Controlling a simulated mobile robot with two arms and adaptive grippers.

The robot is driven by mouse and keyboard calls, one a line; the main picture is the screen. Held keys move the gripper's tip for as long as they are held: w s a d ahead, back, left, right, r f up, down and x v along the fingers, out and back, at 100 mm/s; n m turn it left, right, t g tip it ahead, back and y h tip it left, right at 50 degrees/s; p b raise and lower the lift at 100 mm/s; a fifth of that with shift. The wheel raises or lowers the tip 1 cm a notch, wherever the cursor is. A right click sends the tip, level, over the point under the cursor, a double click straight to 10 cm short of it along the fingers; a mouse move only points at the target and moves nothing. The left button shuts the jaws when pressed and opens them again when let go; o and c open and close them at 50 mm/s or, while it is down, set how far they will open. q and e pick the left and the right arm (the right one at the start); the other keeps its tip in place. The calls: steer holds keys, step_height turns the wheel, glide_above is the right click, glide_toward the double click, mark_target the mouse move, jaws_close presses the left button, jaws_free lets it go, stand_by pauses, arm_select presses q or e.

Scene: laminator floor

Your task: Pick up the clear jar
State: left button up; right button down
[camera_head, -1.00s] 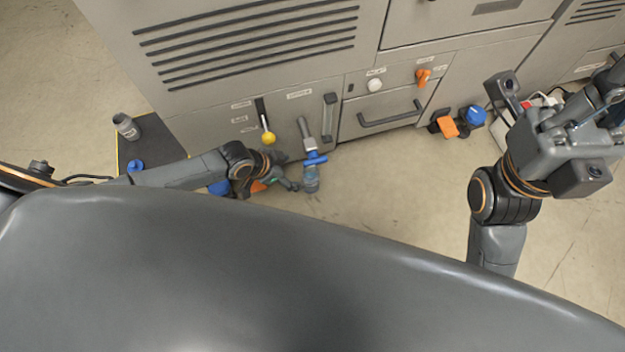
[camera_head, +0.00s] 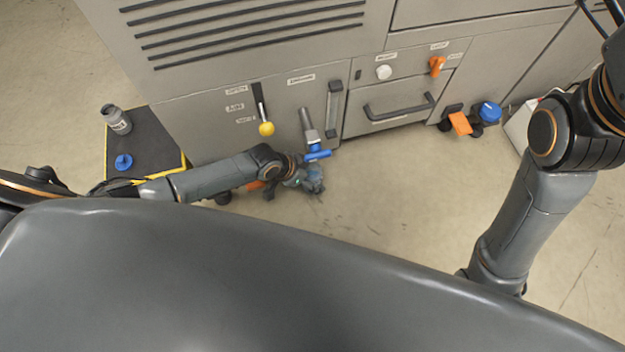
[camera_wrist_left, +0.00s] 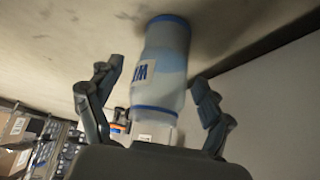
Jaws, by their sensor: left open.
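The clear jar (camera_wrist_left: 165,62) is translucent with blue bands and dark blue lettering. In the left wrist view it lies between the two fingers of my left gripper (camera_wrist_left: 155,100), which are spread with gaps on both sides. In the head view the jar (camera_head: 316,179) stands on the floor below the blue valve handle, partly covered by my left gripper (camera_head: 298,180). My left gripper is open around the jar. My right arm shows at the right edge, but its gripper is outside the view.
The machine front has a pipe with a blue handle (camera_head: 317,155) and a yellow-knobbed lever (camera_head: 266,129) close above my left gripper. A grey container (camera_head: 117,119) and blue cap (camera_head: 124,161) are on a black mat (camera_head: 150,140). Floor right of the jar is clear.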

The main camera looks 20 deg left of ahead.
arm_select(q)
steer(key=shift+w+d+f, duration=0.15)
steer(key=shift+f, duration=0.2)
steer(key=c, duration=1.3)
steer(key=shift+c, duration=0.3)
steer(key=shift+r, duration=0.25)
